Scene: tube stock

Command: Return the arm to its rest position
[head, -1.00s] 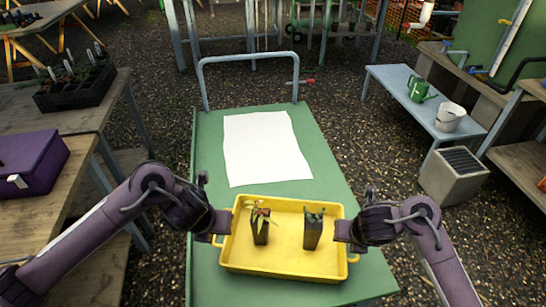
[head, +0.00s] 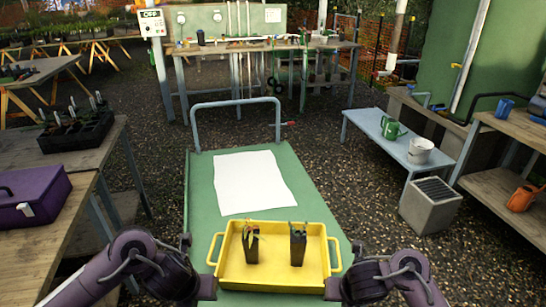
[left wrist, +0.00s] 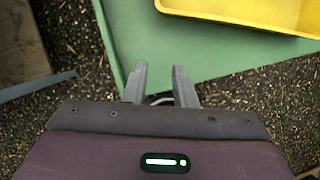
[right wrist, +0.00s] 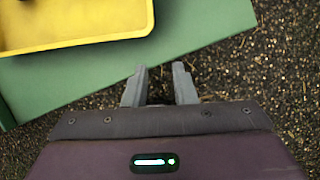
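The yellow tray (head: 275,279) sits on the near end of the green cart top (head: 200,178), with two dark pots of seedlings standing upright in it, the left pot (head: 251,252) and the right pot (head: 298,247). My left gripper (head: 208,287) is at the tray's near left, below its handle and apart from it. In the left wrist view its fingers (left wrist: 158,85) are parted and empty, over the cart's edge and gravel. My right gripper (head: 333,289) is at the tray's near right, also apart. In the right wrist view its fingers (right wrist: 160,85) are parted and empty.
A white sheet (head: 250,183) lies beyond the tray, before the cart's push bar (head: 235,103). A bench with a purple box (head: 30,198) stands left. A low blue bench (head: 378,130) with a green watering can (head: 392,129) stands right. Gravel is clear between.

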